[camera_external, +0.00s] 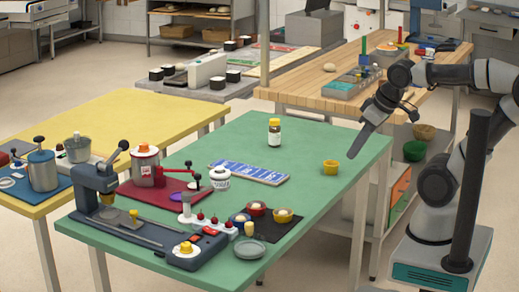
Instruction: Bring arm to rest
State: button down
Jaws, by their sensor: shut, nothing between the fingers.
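My gripper (358,143) is at the end of my arm, which reaches in from the right. It is shut and empty. It hangs over the right end of the green table (320,215), pointing down and to the left. The gripper appears apart from the cup, but the exact height above the table is hard to tell. My base stands on the floor to the right of the table.
A dark press (97,180), a red mat (180,197) and several small items crowd the left and front. A wooden bench (300,92) stands behind. The green table's right part is mostly clear.

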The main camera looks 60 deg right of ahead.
notch_tip(320, 180, up, 18)
jog(key=p, duration=1.5)
jog(key=shift+w+f, duration=0.25)
notch_tip(320, 180, down, 29)
jog(key=b, duration=2.8)
jog(key=shift+r, duration=0.2)
jog(key=shift+r, duration=0.1)
